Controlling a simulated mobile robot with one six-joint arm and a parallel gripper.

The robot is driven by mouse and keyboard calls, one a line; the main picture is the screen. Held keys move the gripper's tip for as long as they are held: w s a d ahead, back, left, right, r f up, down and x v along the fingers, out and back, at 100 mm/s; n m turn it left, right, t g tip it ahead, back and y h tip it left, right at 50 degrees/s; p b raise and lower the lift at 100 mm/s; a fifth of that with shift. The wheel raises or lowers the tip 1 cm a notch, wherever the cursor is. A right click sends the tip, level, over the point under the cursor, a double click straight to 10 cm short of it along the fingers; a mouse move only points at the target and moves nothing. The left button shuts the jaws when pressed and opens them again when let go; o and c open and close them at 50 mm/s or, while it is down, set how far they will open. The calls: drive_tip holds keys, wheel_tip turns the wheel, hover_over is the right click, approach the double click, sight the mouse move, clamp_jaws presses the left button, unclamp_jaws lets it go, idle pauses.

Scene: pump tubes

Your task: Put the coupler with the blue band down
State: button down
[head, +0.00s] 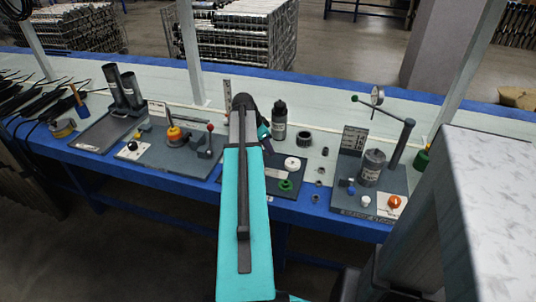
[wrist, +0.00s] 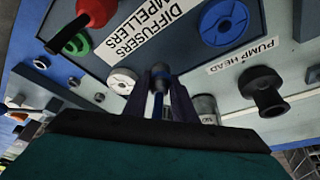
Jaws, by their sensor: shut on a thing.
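My gripper (wrist: 160,80) is shut on the coupler with the blue band (wrist: 158,104) in the wrist view. A narrow strip of blue shows between the dark fingers, and most of the coupler is hidden by them. In the head view my gripper (head: 263,131) is mostly behind my arm, over the bench near the dark mat; the held coupler cannot be made out there. Small grey metal pieces stand on the bench to the right of the mat in the head view, one of them here (head: 315,198); similar pieces show at the left of the wrist view (wrist: 73,81).
The dark mat (head: 300,188) holds a white ring (head: 292,163) and a green part (head: 286,184). A black bottle (head: 279,120) and black pump head (head: 304,139) stand behind. A press-like station (head: 372,168) is right, a lever fixture (head: 176,138) left.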

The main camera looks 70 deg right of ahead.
sight(268, 161)
drive_tip(key=shift+f, duration=1.75)
drive_tip(key=shift+f, duration=0.15)
drive_tip(key=c, duration=1.5)
unclamp_jaws()
drive_tip(key=shift+o, duration=0.2)
drive_tip(key=v, duration=1.2)
drive_tip(key=shift+r, duration=0.2)
